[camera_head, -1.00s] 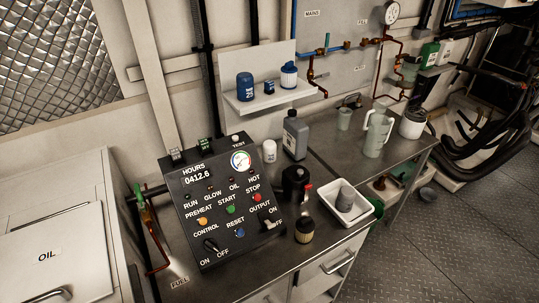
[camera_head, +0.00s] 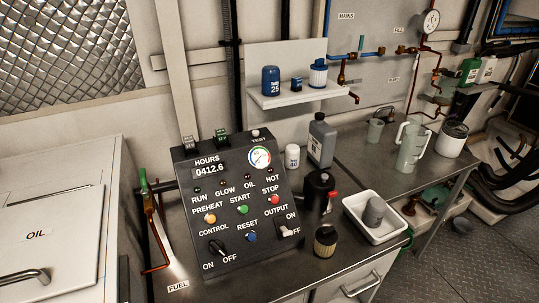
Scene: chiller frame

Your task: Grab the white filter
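A small white canister (camera_head: 292,156) with dark lettering stands upright on the bench, just behind the right side of the black control panel (camera_head: 237,200) and left of a grey bottle (camera_head: 321,141). On the white wall shelf (camera_head: 290,96) stand a blue canister marked 25 (camera_head: 271,80), a small dark blue item (camera_head: 296,83) and a blue-topped white canister (camera_head: 318,74). Neither of my grippers shows in the head view.
A clear jug (camera_head: 411,148) and white tub (camera_head: 452,138) stand farther right.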

